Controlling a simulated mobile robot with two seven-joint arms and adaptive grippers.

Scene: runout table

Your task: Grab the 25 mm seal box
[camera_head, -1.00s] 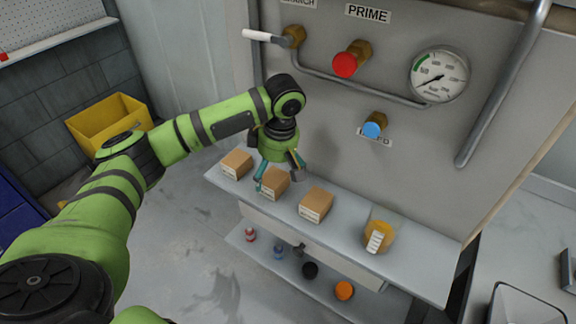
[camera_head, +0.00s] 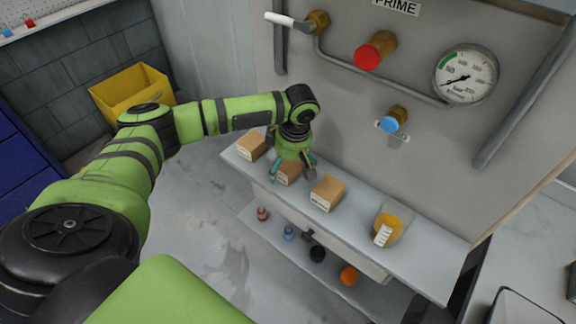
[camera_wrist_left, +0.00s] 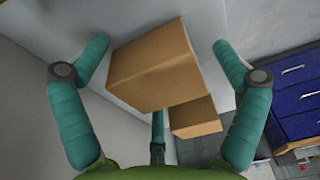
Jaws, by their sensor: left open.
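Three brown cardboard boxes stand in a row on the grey shelf (camera_head: 362,221): a left box (camera_head: 252,145), a middle box (camera_head: 288,174) and a right box (camera_head: 328,193). Pale labels show on their near faces, but the print is too small to read, so I cannot tell which is 25 mm. My left gripper (camera_head: 293,170) is open, pointing down over the middle box, with its teal fingers on either side. In the left wrist view one box (camera_wrist_left: 152,66) lies between the spread fingers, with gaps beside it. Another box (camera_wrist_left: 195,117) shows lower right. My right gripper is out of view.
An amber container (camera_head: 393,222) with a white label stands right of the boxes. Small red, blue, black and orange items sit on a lower shelf. The panel behind carries a red knob (camera_head: 370,56), blue knob (camera_head: 390,124) and gauge (camera_head: 466,75).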

